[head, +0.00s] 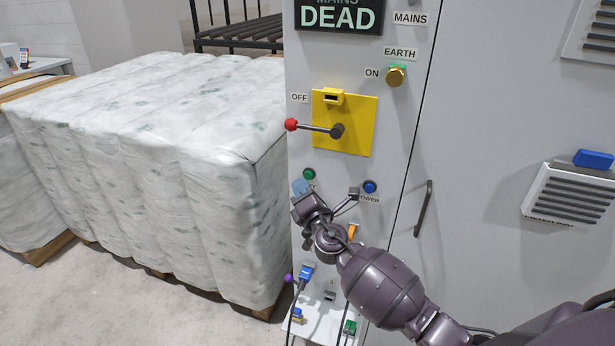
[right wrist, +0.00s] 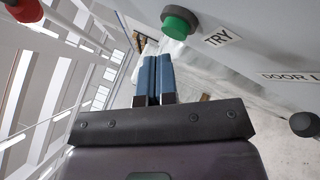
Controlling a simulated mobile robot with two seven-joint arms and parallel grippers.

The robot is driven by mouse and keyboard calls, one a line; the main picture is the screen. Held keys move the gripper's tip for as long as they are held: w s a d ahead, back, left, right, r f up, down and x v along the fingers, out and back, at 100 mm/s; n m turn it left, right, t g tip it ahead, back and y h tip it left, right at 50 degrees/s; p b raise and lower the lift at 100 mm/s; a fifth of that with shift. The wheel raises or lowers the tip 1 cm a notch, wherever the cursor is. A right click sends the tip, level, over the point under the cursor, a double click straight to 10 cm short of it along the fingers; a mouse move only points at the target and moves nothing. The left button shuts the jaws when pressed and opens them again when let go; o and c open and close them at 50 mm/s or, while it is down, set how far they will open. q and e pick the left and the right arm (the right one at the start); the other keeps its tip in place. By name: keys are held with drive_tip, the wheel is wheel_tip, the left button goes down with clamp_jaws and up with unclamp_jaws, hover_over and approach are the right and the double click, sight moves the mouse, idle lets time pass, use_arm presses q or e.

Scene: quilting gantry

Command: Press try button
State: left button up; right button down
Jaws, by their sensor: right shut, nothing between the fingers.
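The try button is a round green button (head: 309,174) on the grey cabinet front, left and below the yellow switch plate. In the right wrist view the green button (right wrist: 180,24) stands out from the panel beside a label reading TRY (right wrist: 221,38). My right gripper (head: 300,187) is just below and left of the button in the head view. Its blue fingers (right wrist: 155,78) are shut together and empty, and they appear apart from the button. My left gripper is not in view.
A red-tipped lever (head: 312,127) points left toward OFF on the yellow plate (head: 361,138). A blue button (head: 370,187) sits right of my gripper. Plugs and cables (head: 306,273) hang below. Wrapped bales (head: 150,140) stand close at the left.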

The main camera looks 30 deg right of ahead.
drive_tip(key=shift+w+d, duration=0.1)
drive_tip(key=shift+w+d, duration=0.2)
drive_tip(key=shift+d, duration=0.05)
drive_tip(key=shift+w+d+b, duration=0.3)
drive_tip(key=shift+d+b, duration=0.05)
drive_tip(key=shift+b, duration=0.05)
idle(0.9)
drive_tip(key=shift+s+a, duration=0.1)
drive_tip(key=shift+a, duration=0.05)
drive_tip(key=shift+s+a, duration=0.5)
drive_tip(key=shift+a, duration=0.05)
drive_tip(key=shift+s+a, duration=0.1)
idle(0.4)
drive_tip(key=s+a+p, duration=0.1)
drive_tip(key=s+a, duration=0.2)
drive_tip(key=shift+a, duration=0.3)
idle(0.9)
